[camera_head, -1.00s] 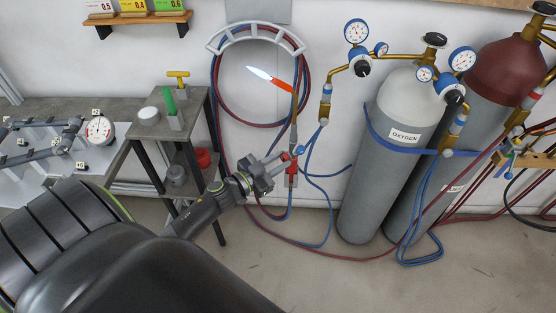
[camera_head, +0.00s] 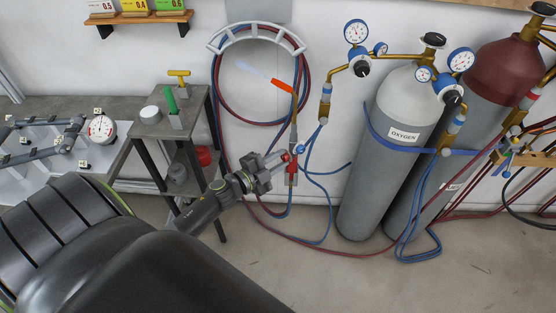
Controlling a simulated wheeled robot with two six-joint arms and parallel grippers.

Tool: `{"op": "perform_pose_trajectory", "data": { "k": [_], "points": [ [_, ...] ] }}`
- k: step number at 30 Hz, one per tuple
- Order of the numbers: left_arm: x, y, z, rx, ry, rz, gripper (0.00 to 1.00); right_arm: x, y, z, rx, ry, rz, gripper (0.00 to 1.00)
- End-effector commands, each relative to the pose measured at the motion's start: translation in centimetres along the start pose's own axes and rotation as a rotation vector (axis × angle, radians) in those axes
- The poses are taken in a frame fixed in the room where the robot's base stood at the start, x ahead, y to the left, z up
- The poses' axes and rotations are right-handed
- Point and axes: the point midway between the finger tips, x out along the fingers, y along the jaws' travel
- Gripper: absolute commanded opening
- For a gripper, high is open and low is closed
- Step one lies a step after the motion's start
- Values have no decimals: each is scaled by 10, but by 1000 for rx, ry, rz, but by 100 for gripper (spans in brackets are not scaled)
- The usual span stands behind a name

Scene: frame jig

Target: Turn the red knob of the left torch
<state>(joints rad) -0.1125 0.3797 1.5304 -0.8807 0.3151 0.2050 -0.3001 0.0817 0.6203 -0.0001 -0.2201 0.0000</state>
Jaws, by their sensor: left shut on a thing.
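The left torch (camera_head: 293,130) hangs upright by the wall hose hanger, with an orange tip bent to the upper left. A faint bluish flame (camera_head: 256,69) shows at the tip. Its red knob (camera_head: 285,157) is on the left side of the torch's lower body, and a blue knob (camera_head: 299,149) is on the right side. My left gripper (camera_head: 283,157) reaches in from the lower left and is shut on the red knob, its fingers partly hiding it. My right gripper is not in view.
A grey hose hanger (camera_head: 256,35) holds coiled red and blue hoses behind the torch. An oxygen cylinder (camera_head: 375,180) stands to the right, a red-topped cylinder (camera_head: 507,68) beyond it. A small shelf stand (camera_head: 150,128) is at left. Hoses trail over the floor.

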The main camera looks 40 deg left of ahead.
Motion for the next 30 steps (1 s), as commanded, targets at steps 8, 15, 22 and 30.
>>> {"op": "perform_pose_trajectory", "data": {
  "k": [8,15,22,30],
  "points": [
    [0,0,0,62,-3,-1,1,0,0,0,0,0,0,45],
    [0,0,0,69,-3,0,1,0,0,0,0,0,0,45],
    [0,0,0,68,-3,0,29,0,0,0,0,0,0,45],
    [0,0,0,67,-3,0,46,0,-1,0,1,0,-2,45]
  ]
}}
